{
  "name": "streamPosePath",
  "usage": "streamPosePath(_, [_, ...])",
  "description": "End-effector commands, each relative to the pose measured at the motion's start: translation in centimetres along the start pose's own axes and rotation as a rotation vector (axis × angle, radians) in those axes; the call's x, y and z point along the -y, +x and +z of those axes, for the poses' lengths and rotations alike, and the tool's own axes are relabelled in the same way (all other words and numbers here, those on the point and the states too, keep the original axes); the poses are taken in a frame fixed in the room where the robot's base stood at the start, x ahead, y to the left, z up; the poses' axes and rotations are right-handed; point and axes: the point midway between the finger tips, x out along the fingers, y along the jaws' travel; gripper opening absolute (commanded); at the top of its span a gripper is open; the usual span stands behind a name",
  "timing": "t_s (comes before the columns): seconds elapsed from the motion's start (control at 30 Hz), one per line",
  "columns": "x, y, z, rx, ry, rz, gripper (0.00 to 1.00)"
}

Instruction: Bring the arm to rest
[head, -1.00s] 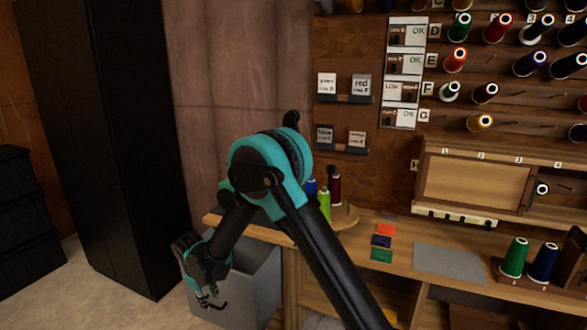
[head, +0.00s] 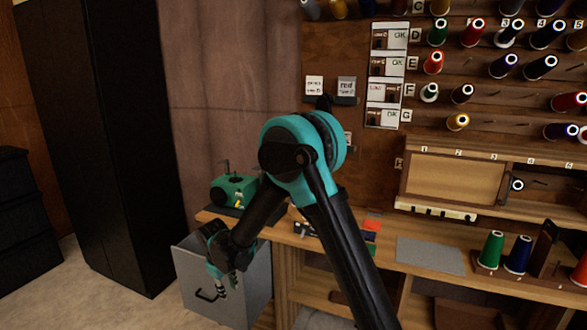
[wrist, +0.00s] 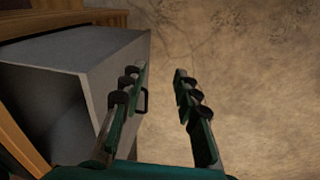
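My arm is teal and black, bent at a raised elbow in the middle of the head view, its forearm sloping down to the left. My gripper (head: 226,284) hangs low in front of the grey box by the bench's left end. In the wrist view my gripper (wrist: 161,80) has its two green fingers with dark pads well apart, with nothing between them but floor. The left finger overlaps the edge of the grey box (wrist: 100,58); whether it touches cannot be told.
The grey box (head: 258,293) has a dark handle. A wooden bench (head: 290,233) carries a green machine (head: 235,188), a grey mat (head: 430,256) and thread cones (head: 491,250). A thread wall stands behind. A black cabinet (head: 95,140) is at left, with clear floor (head: 100,290) before it.

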Motion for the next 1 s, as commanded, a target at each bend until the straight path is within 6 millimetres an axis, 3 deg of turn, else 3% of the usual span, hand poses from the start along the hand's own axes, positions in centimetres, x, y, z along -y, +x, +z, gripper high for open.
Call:
streamPosePath(0.27, [-5.9,-3.4,7.0,-0.028,0.174,-0.004,0.31])
streamPosePath(0.4, [-9.1,-5.5,12.8,-0.052,0.308,-0.005,0.31])
streamPosePath(0.53, [-10.9,-7.0,18.4,-0.074,0.433,0.0,0.31])
streamPosePath(0.77, [-12.0,-8.9,28.0,-0.117,0.653,0.013,0.31])
streamPosePath(1.0, [-10.4,-9.3,37.0,-0.163,0.88,0.038,0.31])
